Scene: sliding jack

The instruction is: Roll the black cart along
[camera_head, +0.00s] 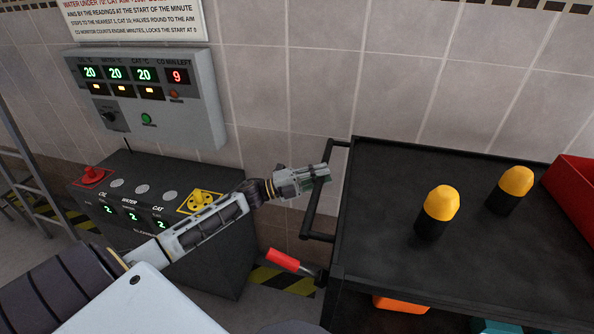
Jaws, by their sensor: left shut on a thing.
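The black cart (375,215) stands on the right, its flat top shelf seen from above. Its push handle (309,212) is a black bar sticking out from the cart's left end. My left gripper (318,178) is shut on the handle, near the middle of the bar. The fingers partly cover the bar there. My right gripper is not in view.
Two yellow-capped black cylinders (438,212) stand on the cart, with a red bin (574,195) at its right. A red-handled lever (283,260) sits low by the cart's left end. A dark control console (200,262) stands left, against the tiled wall.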

